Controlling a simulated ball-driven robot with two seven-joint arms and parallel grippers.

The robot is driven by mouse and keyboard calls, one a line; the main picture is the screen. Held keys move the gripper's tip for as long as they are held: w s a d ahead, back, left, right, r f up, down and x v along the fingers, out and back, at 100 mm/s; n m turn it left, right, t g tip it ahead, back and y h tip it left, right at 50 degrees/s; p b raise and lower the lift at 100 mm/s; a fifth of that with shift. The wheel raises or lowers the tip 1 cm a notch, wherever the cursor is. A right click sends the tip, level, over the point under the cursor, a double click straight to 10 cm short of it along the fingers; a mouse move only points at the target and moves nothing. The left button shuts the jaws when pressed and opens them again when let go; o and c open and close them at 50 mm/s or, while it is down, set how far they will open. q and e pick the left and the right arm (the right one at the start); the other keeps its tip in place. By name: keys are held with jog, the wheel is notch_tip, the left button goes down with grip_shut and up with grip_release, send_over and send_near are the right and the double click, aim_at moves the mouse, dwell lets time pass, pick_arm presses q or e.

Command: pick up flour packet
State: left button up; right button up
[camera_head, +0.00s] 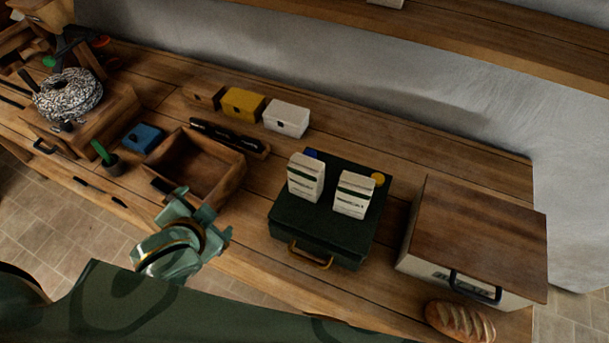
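Two white packets with dark green bands and printed labels stand upright on a dark green case. The left flour packet (306,178) is near the case's left side. The right flour packet (353,194) stands beside it with a gap between them. The dark green case (318,238) has a brass handle at its front. My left gripper (190,215), teal, is in front of an open wooden box, well to the left of the packets and touching neither. Its finger opening is hard to make out. My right gripper is out of view.
An open wooden box (231,182) lies left of the case. A large wooden-lidded box (480,235) stands right, with a bread loaf (460,321) before it. Yellow (242,104) and white (287,118) boxes sit behind. Bare tabletop separates case and wall.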

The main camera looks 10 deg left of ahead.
aim_at(301, 173)
pick_arm(q)
jog(key=w+d+r+n+t+h, duration=0.1)
jog(key=w+d+n+t+h, duration=0.15)
jog(key=d, duration=0.35)
jog(key=w+d+r+n+t+h, duration=0.1)
jog(key=d+r+t+h, duration=0.1)
jog(key=d+h, duration=0.35)
jog(key=shift+y, duration=0.9)
jog(key=x, duration=0.7)
jog(key=d+b+x, duration=0.1)
jog(key=x, duration=0.3)
jog(key=shift+s, duration=0.2)
jog(key=x, duration=0.6)
jog(key=shift+s+d+f+b, duration=0.15)
jog(key=shift+f+b, duration=0.1)
jog(key=shift+b, duration=0.1)
jog(key=shift+s, duration=0.1)
jog(key=shift+c, duration=0.9)
jog(key=shift+r, duration=0.1)
jog(key=c, duration=1.2)
